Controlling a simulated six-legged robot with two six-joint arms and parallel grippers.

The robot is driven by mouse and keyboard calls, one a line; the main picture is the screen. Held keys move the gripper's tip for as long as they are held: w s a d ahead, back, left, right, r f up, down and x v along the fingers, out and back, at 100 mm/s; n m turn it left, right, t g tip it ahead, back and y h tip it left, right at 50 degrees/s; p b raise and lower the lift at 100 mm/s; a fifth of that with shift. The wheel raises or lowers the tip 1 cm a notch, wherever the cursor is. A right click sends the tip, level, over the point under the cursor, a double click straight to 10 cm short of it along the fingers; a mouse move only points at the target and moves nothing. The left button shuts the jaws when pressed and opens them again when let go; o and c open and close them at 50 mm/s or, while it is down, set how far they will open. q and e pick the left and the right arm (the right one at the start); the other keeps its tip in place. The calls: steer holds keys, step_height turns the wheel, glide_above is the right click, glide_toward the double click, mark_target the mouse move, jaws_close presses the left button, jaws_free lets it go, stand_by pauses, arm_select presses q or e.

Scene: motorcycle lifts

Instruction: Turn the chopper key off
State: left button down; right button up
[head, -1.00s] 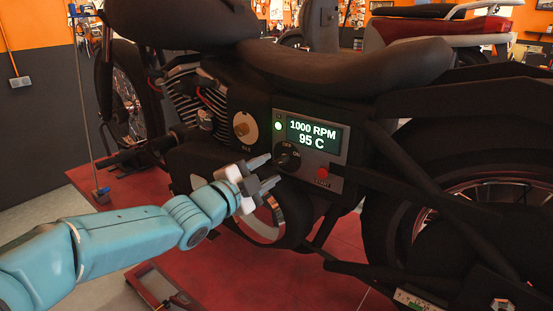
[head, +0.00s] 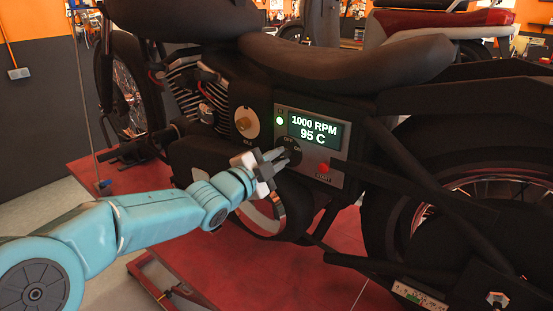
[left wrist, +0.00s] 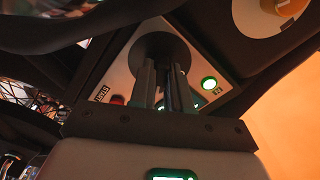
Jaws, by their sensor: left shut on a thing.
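The chopper (head: 340,58) is a black motorcycle with a grey panel (head: 340,175) on its side. The panel has a lit screen (head: 314,131) reading "1000 RPM 95 C", a green lamp (head: 280,120) and a red start button (head: 323,167). The dark round key knob (head: 294,152) sits below the screen, with an "OFF" label above it. My left gripper (head: 281,156) is shut on the knob and partly hides it. In the left wrist view both fingers (left wrist: 173,88) reach the dark knob (left wrist: 161,48). My right gripper is not in view.
A round beige idle dial (head: 246,122) is left of the panel. The chopper stands on a red lift platform (head: 240,270). Another red motorcycle (head: 440,22) stands behind. Black frame tubes run right of the panel.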

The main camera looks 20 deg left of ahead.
arm_select(q)
steer(key=shift+r+n, duration=0.1)
steer(key=shift+n, duration=1)
steer(key=n, duration=0.2)
steer(key=shift+n, duration=0.3)
steer(key=n+p, duration=0.1)
steer(key=n, duration=0.5)
steer(key=shift+r+n, duration=0.1)
steer(key=shift+n, duration=0.3)
steer(key=c, duration=1.3)
jaws_free()
steer(key=shift+o, duration=1.1)
